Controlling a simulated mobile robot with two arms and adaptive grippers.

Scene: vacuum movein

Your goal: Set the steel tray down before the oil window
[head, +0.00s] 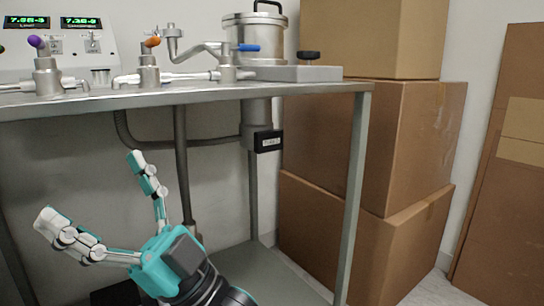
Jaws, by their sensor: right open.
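My right gripper (90,187) is in the lower left of the head view, in front of the steel bench (215,95) and below its top. Its two white and teal fingers are spread wide, with nothing between them. I cannot make out a steel tray in this view. I cannot make out an oil window either. A dark object (118,293) shows partly on the left below the gripper, mostly hidden by it. My left gripper is not in view.
The bench top holds valves with coloured knobs, a steel pot (254,40) and a gauge panel (55,45). A grey lower shelf (275,280) is bare at right. Stacked cardboard boxes (400,130) stand right of the bench, close to its leg (354,190).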

